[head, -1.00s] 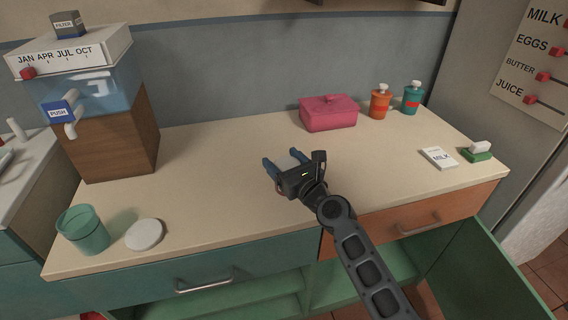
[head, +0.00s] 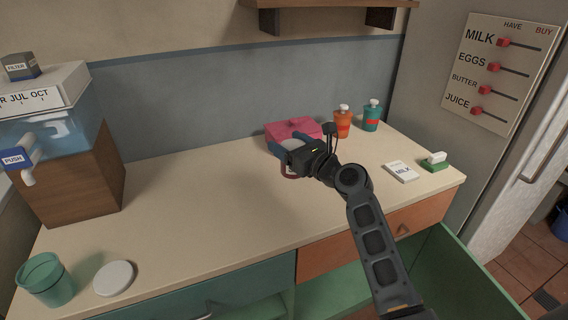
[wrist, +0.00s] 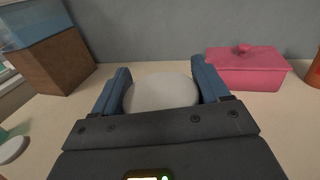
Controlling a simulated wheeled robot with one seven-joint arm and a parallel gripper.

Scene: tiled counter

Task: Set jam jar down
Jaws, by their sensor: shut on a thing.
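My gripper (head: 290,142) is shut on the jam jar, with its two blue fingers on either side of it. The jar's pale round lid (wrist: 160,92) shows between the fingers in the wrist view. In the head view a small reddish part of the jar (head: 289,171) shows under the gripper, and the rest is hidden. The jar is over the counter (head: 200,225), in front of the pink lidded box (head: 296,127) in the picture. I cannot tell whether its base touches the counter.
An orange bottle (head: 342,122) and a teal bottle (head: 371,116) stand at the back right. A milk card (head: 401,171) and a green-based brush (head: 435,162) lie at right. A green cup (head: 45,281), a white disc (head: 114,278) and a water dispenser (head: 62,140) are at left. The middle counter is clear.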

